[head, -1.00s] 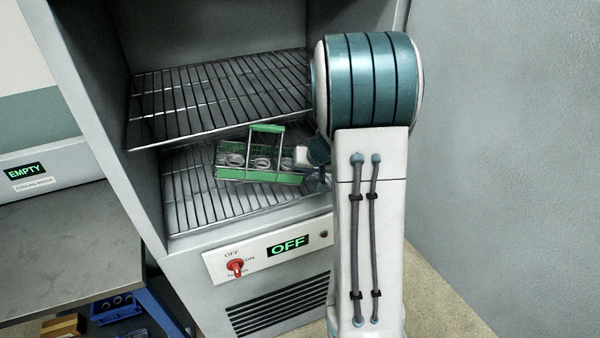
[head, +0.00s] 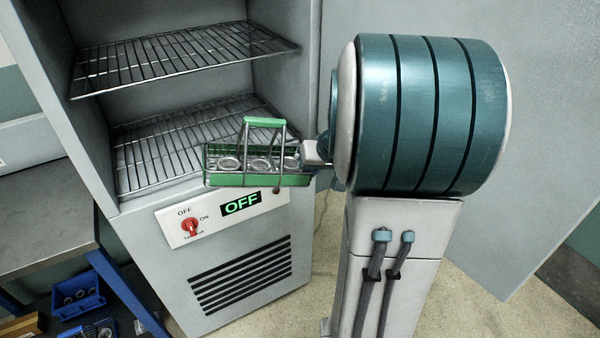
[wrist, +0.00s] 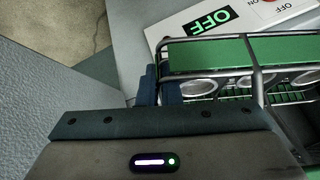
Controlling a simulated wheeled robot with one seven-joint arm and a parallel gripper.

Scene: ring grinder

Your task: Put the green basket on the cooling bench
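The green basket (head: 262,180) hangs level in front of the open oven, just outside its lower rack, with several grey rings inside and its green-topped handle upright. My gripper (head: 308,158) is at the basket's right end and appears to hold it; the arm hides part of the contact. In the wrist view the basket (wrist: 235,55) lies right of the centre, with blue fingers (wrist: 160,88) close together against its end. A grey bench top (head: 45,215) is at the left, likely the cooling bench; no label on it is readable now.
The oven has an upper rack (head: 185,58) and a lower rack (head: 150,150), both bare. Its switch panel (head: 222,217) reads OFF. An open door panel (head: 440,30) stands at the right behind my arm. Blue bins (head: 78,298) sit below the bench, whose visible top is clear.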

